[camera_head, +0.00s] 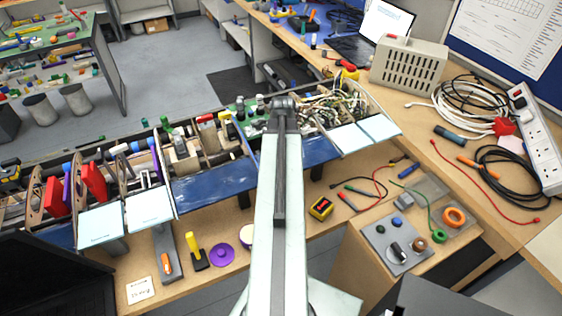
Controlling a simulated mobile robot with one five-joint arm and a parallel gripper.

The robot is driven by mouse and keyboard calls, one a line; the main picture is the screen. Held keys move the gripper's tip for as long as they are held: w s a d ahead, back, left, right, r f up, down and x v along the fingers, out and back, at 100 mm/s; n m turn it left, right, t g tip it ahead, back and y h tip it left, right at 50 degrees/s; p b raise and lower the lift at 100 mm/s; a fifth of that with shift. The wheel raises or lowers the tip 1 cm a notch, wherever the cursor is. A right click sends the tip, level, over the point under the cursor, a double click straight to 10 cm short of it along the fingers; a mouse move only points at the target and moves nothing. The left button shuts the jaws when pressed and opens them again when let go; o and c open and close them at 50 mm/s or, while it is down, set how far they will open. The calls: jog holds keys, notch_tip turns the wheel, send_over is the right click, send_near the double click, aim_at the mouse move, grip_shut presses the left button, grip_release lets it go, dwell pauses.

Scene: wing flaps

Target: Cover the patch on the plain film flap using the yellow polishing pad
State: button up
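Two pale film flaps, an outer one (101,224) and an inner one (149,208), hang at the wing's left end. Two more pale flaps, (350,139) and (379,128), are at its right end. Faint marks show on some flaps; I cannot make out a patch or which flap is plain. A yellow-handled tool with a dark base (197,252), possibly the polishing pad, stands on the bench below the left flaps. My arm rises through the middle to a dark joint over the wing. My gripper is not visible beyond it.
Cables and a power strip (536,140) crowd the right bench. The wing's blue skin (215,190) is bare.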

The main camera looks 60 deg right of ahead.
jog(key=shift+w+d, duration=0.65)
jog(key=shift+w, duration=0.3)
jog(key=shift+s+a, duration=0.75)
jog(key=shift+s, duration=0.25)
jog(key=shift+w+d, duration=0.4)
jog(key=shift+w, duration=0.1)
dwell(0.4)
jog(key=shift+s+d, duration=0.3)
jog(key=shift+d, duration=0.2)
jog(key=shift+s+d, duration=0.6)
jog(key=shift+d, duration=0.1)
